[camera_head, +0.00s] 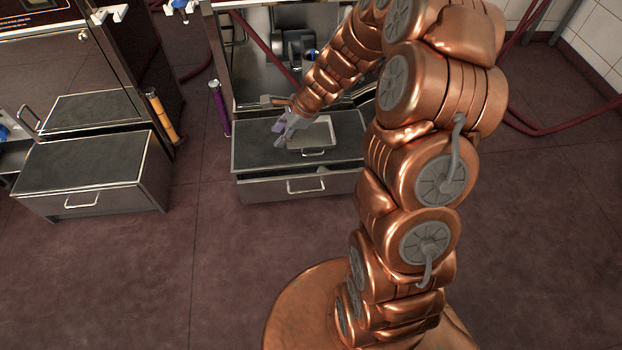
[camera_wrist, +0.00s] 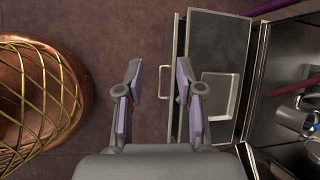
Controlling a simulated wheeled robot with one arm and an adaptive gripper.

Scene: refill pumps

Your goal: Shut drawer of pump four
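The pump (camera_head: 270,85) at the middle has a low steel box with a dark top; no number is readable. Its drawer (camera_head: 270,191) stands partly out, with a dark gap behind the front panel. The drawer front also shows in the wrist view (camera_wrist: 174,125). A silver bar handle (camera_head: 306,186) is on that front; in the wrist view the handle (camera_wrist: 162,82) appears between the fingertips. My gripper (camera_head: 284,124) is above the box in the head view. In the wrist view my gripper (camera_wrist: 158,76) is open and empty, its fingers apart; contact cannot be told.
A white tray (camera_head: 324,130) is on the dark top. A second pump's box (camera_head: 80,165) with its own handle stands left, beside a yellow tube (camera_head: 160,115). A purple tube (camera_head: 219,105) is nearer the middle pump. Red hoses (camera_head: 575,125) run right.

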